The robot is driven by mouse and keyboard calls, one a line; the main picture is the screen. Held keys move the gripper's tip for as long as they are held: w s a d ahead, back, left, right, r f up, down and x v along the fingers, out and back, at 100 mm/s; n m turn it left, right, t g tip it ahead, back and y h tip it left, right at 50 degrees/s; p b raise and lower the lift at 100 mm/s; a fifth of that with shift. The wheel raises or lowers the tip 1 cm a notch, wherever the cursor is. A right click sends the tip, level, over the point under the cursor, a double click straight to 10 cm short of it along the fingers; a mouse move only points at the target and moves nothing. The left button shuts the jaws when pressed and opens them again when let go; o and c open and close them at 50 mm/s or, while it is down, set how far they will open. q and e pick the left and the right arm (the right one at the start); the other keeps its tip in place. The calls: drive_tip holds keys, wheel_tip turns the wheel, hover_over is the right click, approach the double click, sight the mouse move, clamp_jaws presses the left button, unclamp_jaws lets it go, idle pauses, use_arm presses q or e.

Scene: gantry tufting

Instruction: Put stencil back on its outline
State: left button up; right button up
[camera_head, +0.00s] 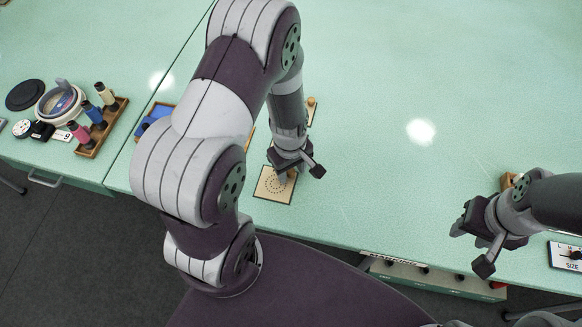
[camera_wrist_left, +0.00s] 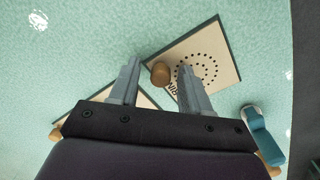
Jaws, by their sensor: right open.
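A beige square stencil card with a ring of dark dots (camera_head: 274,186) lies near the table's front edge. In the left wrist view the dotted card (camera_wrist_left: 212,52) is at the upper right, its lettering partly covered by a finger. My left gripper (camera_head: 297,168) is low over its far right side. In the wrist view its fingers (camera_wrist_left: 160,66) are apart, with a round wooden knob (camera_wrist_left: 160,74) at the card's edge between them, not touched. No separate outline can be made out. My right gripper (camera_head: 478,238) is open and empty at the right.
Another beige, dark-edged piece (camera_wrist_left: 138,98) is partly hidden under my left gripper. A wooden rack of coloured bottles (camera_head: 100,127), a round container (camera_head: 61,103) and a black disc (camera_head: 25,95) stand at the left. A SIZE sign (camera_head: 567,255) is at the right.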

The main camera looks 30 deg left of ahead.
use_arm(q)
drive_tip(key=s+d+r+m, duration=0.1)
drive_tip(key=s+r+m, duration=0.1)
drive_tip(key=r+m, duration=0.4)
drive_tip(key=s+d+r+m+t, duration=0.1)
drive_tip(key=r+m, duration=0.4)
drive_tip(key=r, duration=0.5)
drive_tip(key=shift+s+d+r+m+p, duration=0.3)
drive_tip(key=shift+s+m+p, duration=0.15)
drive_tip(key=shift+s, duration=0.25)
drive_tip(key=shift+a, duration=0.1)
